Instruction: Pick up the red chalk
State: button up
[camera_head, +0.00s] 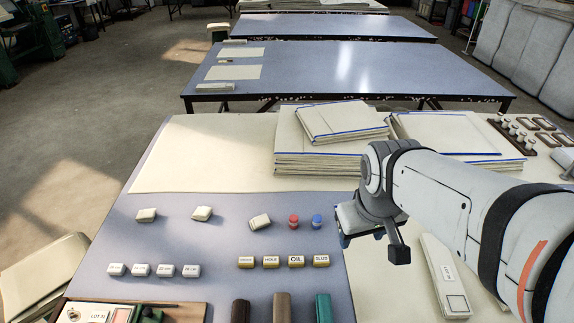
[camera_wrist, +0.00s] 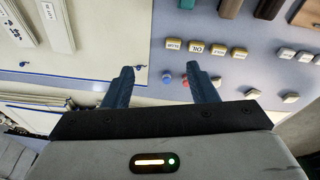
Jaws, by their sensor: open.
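The red chalk (camera_head: 294,221) is a small, short piece standing on the blue-grey table, just left of a similar blue piece (camera_head: 317,221). In the wrist view the red chalk (camera_wrist: 185,80) shows close beside the right finger, partly hidden by it, and the blue piece (camera_wrist: 167,78) shows between the fingers. My gripper (camera_head: 372,240) is to the right of both pieces in the head view, above the table. Its two fingers stand apart in the wrist view (camera_wrist: 161,72), with nothing held.
Pale blocks (camera_head: 260,222) lie left of the chalks. Yellow labelled blocks (camera_head: 296,262) and white ones (camera_head: 165,270) lie nearer. Folded cloth stacks (camera_head: 318,160) rise behind. A long pale box (camera_head: 446,275) lies right. Bare table shows around the chalks.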

jog(key=w+a+f+n+h+b, duration=0.1)
jog(key=w+a+f+n+b, duration=0.1)
jog(key=w+f+n, duration=0.35)
jog(key=w+a+f+n+b, duration=0.2)
jog(key=w+f+n, duration=0.1)
jog(key=w+n, duration=0.5)
jog(key=n+t+b, duration=0.1)
jog(key=n+b, duration=0.3)
jog(key=n, duration=1.1)
send_over(293, 217)
jog(key=s+a, duration=0.1)
jog(key=s, duration=0.2)
notch_tip(293, 217, down, 12)
jog(key=shift+h, duration=0.3)
jog(key=b+x, duration=0.4)
jog(key=x, duration=0.1)
jog(key=b+x, duration=0.2)
jog(key=shift+w+f+b, duration=0.2)
jog(key=shift+w+b, duration=0.2)
jog(key=shift+r, duration=0.1)
grip_shut()
